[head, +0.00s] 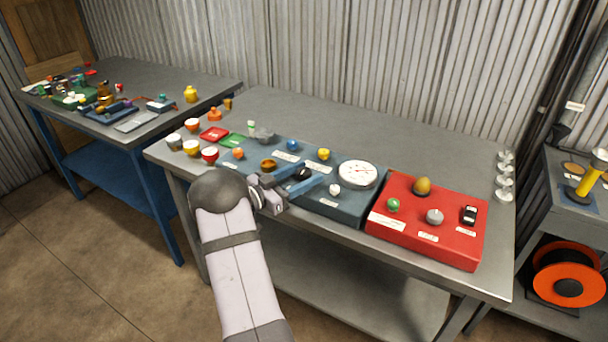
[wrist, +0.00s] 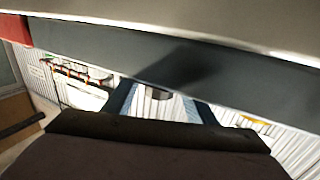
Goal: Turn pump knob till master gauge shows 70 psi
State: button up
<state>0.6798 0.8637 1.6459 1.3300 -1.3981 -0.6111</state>
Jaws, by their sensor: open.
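The red box (head: 400,231) stands at the right of the near bench. It carries a grey knob (head: 435,216), a green knob (head: 393,205), an amber dome (head: 423,187) and a black switch (head: 469,215). Its labels are too small to read, so I cannot tell which knob is the pump's. The white round gauge (head: 357,173) lies on the blue-grey panel (head: 345,207), left of the box; its reading is too small to make out. My gripper (head: 318,178) is open over the panel, left of the gauge, its blue fingers near a black knob (head: 302,174).
The panel also carries yellow (head: 323,154), blue (head: 292,145) and white (head: 335,190) knobs. Several coloured cups (head: 191,147) stand at the bench's left end. Clear glass pieces (head: 504,170) line its right edge. The back of the bench is bare.

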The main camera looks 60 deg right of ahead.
aim_at(298, 177)
jog(key=shift+b+v, duration=0.65)
jog(key=shift+v, duration=3)
